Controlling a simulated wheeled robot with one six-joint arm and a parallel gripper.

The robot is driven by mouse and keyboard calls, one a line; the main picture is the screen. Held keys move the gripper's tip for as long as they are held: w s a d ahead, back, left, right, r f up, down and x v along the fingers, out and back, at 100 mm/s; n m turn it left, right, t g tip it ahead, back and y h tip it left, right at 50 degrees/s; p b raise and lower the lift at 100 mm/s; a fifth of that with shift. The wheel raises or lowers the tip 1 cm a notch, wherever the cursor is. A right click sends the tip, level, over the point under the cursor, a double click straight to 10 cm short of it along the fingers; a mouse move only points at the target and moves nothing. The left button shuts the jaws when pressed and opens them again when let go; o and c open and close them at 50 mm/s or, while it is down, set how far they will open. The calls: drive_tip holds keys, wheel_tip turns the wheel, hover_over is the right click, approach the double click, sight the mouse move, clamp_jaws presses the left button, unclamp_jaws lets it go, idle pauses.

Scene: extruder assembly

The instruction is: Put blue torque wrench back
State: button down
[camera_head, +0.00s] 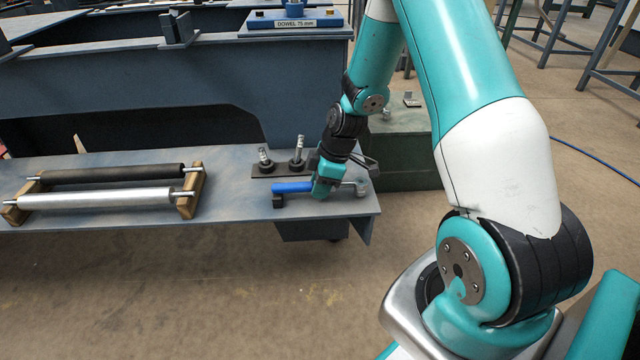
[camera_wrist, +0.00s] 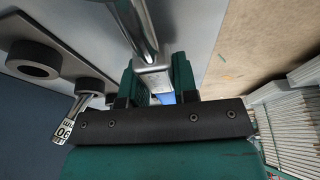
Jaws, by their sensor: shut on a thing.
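The blue torque wrench (camera_head: 293,187) lies level along the front right part of the grey-blue bench. Its metal head end (camera_head: 358,187) points right and a small black block (camera_head: 278,201) sits at its left end. My gripper (camera_head: 325,183) comes down from above and is shut on the wrench around its middle. In the wrist view my gripper's green fingers (camera_wrist: 156,80) sit on both sides of the wrench's metal shaft (camera_wrist: 139,28), with a bit of blue handle between them. I cannot tell whether the wrench touches the bench or its supports.
Behind the wrench a dark plate (camera_head: 282,171) carries two upright metal pieces on black rings. Two rollers, one black (camera_head: 110,174) and one silver (camera_head: 95,199), rest on wooden blocks at left. The bench's right edge (camera_head: 375,215) is close to the wrench head.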

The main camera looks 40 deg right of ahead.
drive_tip(key=shift+f, duration=0.35)
drive_tip(key=c, duration=0.8)
unclamp_jaws()
drive_tip(key=p+v, duration=0.5)
drive_tip(key=v, duration=1.2)
drive_tip(key=shift+r+p, duration=0.2)
drive_tip(key=shift+p, duration=0.2)
